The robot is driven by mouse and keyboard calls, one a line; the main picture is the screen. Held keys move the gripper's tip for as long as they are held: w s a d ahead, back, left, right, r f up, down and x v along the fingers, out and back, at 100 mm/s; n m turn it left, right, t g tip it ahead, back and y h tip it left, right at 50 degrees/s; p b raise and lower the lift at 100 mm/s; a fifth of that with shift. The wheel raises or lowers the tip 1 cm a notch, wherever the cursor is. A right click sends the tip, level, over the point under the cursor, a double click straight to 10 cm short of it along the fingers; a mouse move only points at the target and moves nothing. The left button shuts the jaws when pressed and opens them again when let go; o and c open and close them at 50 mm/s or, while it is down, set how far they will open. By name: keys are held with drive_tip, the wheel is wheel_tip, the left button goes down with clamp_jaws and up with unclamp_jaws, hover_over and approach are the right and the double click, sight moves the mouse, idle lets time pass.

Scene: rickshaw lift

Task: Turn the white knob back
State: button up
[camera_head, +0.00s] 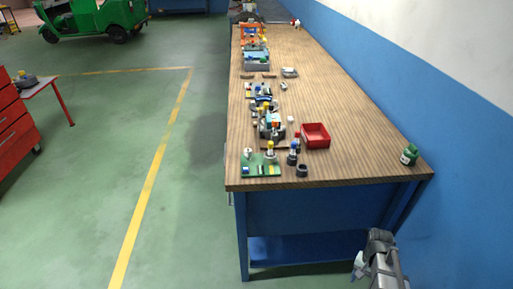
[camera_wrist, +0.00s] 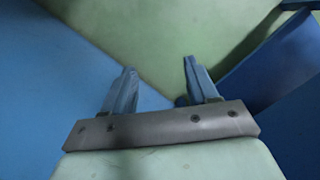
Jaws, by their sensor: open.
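A small white knob (camera_head: 248,152) appears to stand on a green board (camera_head: 262,171) at the near left end of the long workbench (camera_head: 330,165). It is too small to tell which way it is turned. A yellow-topped part (camera_head: 270,147) stands beside it on the right. My gripper (camera_head: 358,265) is low at the right, in front of the bench's near end and below its top, far from the knob. In the wrist view my gripper (camera_wrist: 158,88) is open and empty, with green floor and blue surfaces beyond; no knob shows there.
A dark-based, blue-topped part (camera_head: 293,154), a dark cup (camera_head: 302,171) and a red bin (camera_head: 316,136) sit right of the board. A green bottle (camera_head: 409,155) stands near the blue wall (camera_head: 450,140). More parts line the bench's left side; its right side is mostly clear.

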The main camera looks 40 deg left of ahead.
drive_tip(key=w+a+r+t, duration=0.2)
drive_tip(key=w+a+r, duration=0.3)
drive_tip(key=a+r, duration=0.65)
wheel_tip(320, 180, up, 33)
drive_tip(key=n+y, duration=0.1)
drive_tip(key=n, duration=0.4)
hover_over(249, 149)
wheel_tip(249, 149, down, 14)
drive_tip(key=shift+s+f, duration=0.1)
drive_tip(key=shift+s, duration=0.05)
drive_tip(key=shift+n, duration=0.3)
drive_tip(key=c, duration=1.1)
